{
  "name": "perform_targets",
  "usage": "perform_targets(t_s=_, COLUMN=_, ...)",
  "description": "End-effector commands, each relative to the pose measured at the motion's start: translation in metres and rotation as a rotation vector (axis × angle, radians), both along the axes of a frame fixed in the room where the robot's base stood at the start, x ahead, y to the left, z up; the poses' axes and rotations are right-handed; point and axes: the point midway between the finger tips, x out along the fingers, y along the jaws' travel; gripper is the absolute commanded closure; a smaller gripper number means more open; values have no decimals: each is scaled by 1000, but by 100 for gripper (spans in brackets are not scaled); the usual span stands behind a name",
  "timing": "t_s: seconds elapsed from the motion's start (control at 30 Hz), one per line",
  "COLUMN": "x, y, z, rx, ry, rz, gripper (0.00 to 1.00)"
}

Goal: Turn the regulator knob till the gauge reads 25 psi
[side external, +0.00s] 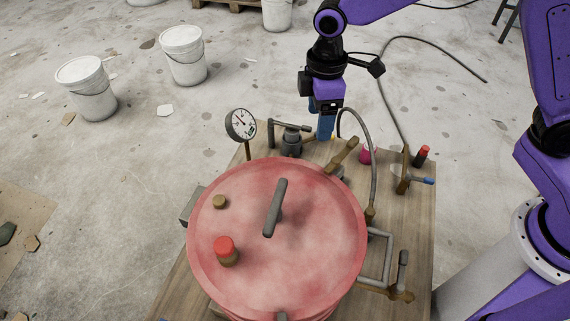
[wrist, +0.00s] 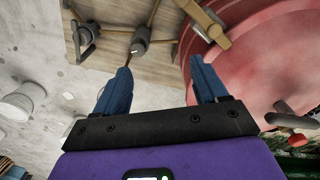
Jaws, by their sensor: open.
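The gauge (side external: 241,124) has a round white dial and stands on a thin post behind the red pot in the side view. Its numbers are too small to read. A dark grey fitting with a bar handle (side external: 291,141) stands right of the gauge and is probably the regulator; it also shows beyond my fingers in the wrist view (wrist: 139,43). My gripper (side external: 325,136) points down just right of this fitting. In the wrist view my gripper (wrist: 160,64) has its blue fingers wide apart with nothing between them. My fingertips look apart from the fitting.
The large red lidded pot (side external: 325,235) fills the front of the wooden board (side external: 405,235). White buckets (side external: 184,58) are on the floor behind.

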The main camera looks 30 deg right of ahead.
Motion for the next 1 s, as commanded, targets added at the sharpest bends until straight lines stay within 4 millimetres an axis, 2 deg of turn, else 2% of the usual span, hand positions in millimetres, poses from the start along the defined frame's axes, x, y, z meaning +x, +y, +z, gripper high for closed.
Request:
perform_targets(t_s=0.03, x=18, y=9, z=-14, rx=-5, ry=5, rz=8, gripper=28)
perform_targets(t_s=0.1, x=38, y=17, z=-28, rx=-6, ry=6, rz=21, gripper=28)
perform_targets(t_s=0.2, x=62, y=25, z=-47, rx=-8, ry=6, rz=38, gripper=28)
perform_targets(t_s=0.33, x=82, y=31, z=-64, rx=-7, ry=6, rz=51, gripper=28)
perform_targets(t_s=0.47, x=90, y=32, z=-72, rx=-7, ry=6, rz=57, gripper=28)
perform_targets(t_s=0.67, x=90, y=31, z=-89, rx=-8, ry=8, rz=58, gripper=28)
perform_targets(t_s=1.0, x=89, y=31, z=-152, rx=-9, ry=9, rz=58, gripper=28)
